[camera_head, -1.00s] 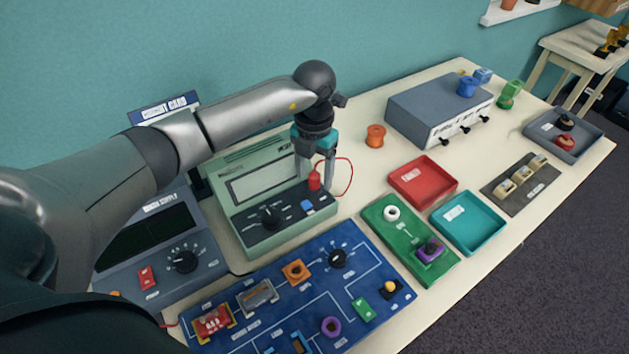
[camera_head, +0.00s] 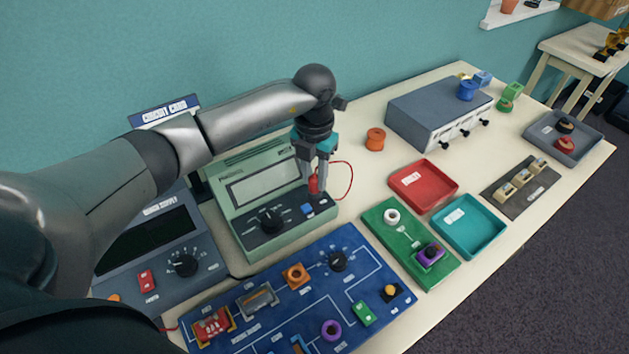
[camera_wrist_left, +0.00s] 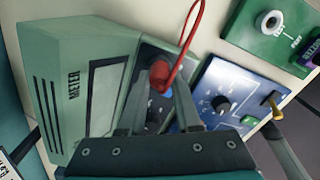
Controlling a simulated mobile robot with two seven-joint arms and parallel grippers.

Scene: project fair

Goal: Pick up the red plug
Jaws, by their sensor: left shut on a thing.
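The red plug (camera_head: 313,186) is upright at the right end of the green meter (camera_head: 235,209), with a red wire looping from it to the right. My left gripper (camera_head: 317,186) points down over the meter and is shut on the plug. In the left wrist view the red plug (camera_wrist_left: 160,74) sits between the two fingers, above the meter's dark panel (camera_wrist_left: 150,105). I cannot tell whether the plug's lower end is still in a socket.
A blue circuit board (camera_head: 240,318) lies in front of the meter. A green board (camera_head: 388,237), a red tray (camera_head: 423,200) and a teal tray (camera_head: 468,245) lie to the right. An orange spool (camera_head: 375,139) and a grey box (camera_head: 425,105) stand behind.

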